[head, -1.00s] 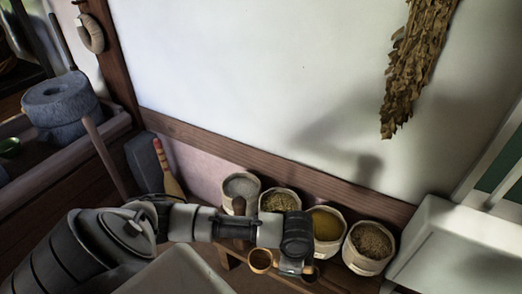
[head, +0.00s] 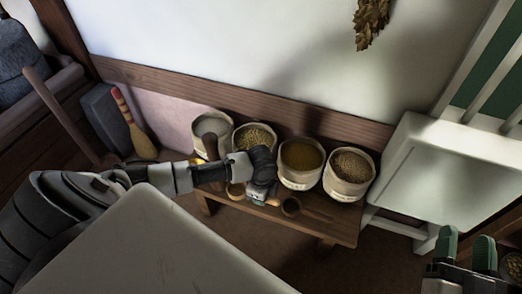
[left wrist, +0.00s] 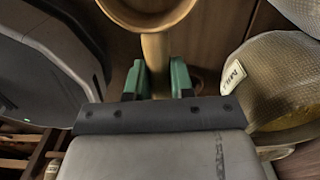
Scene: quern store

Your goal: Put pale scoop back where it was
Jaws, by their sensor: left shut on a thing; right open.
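My left gripper (head: 262,192) is over the low wooden bench in front of the sacks, shut on the handle of the pale scoop (left wrist: 156,52). In the left wrist view the handle runs between the green fingertips (left wrist: 158,78) and the bowl points away at the top edge. My right gripper (head: 467,250) is open and empty at the lower right.
Several open sacks stand in a row behind the bench (head: 333,231), including a grey-filled one (head: 212,125) and a grain one (head: 349,168). A white chair (head: 430,165) stands right; a brush (head: 137,130) leans left.

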